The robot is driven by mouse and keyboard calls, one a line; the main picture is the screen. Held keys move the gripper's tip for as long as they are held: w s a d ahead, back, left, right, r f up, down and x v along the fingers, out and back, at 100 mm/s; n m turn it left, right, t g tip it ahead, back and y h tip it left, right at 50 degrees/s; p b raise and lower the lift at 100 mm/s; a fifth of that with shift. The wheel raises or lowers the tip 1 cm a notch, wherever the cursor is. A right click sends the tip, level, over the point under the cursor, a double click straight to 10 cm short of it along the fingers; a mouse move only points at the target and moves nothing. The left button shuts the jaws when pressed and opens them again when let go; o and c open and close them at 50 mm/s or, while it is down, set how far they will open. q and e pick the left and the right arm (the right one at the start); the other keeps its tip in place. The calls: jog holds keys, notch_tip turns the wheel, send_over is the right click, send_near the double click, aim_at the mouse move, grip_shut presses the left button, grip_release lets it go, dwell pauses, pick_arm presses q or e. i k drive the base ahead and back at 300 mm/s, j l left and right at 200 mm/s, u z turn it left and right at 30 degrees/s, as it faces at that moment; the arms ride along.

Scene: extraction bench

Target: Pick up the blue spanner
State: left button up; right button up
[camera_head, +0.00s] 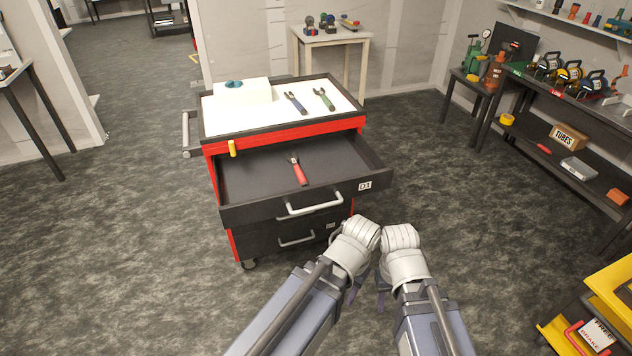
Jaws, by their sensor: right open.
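The blue spanner (295,103) lies flat on the white top of the red and black tool cart (279,129). A green spanner (324,99) lies to its right, apart from it. A red spanner (299,172) lies in the open top drawer (250,181). My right gripper (382,298) is low in front of the cart, mostly hidden under its own wrist; it is open and well away from the spanners. My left gripper (352,290) is beside it, also mostly hidden under its arm, and its jaws cannot be made out.
The floor left is clear.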

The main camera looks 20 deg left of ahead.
aim_at(299, 105)
jog(key=i+l, duration=0.5)
jog(key=i, duration=0.15)
jog(key=i+l, duration=0.5)
jog(key=i, duration=0.15)
jog(key=i+l, duration=0.5)
jog(key=i, duration=0.15)
jog(key=i+l, duration=0.55)
jog(key=i+l+u, duration=0.25)
jog(key=u, duration=0.2)
jog(key=i+u, duration=0.15)
jog(key=u, duration=1.25)
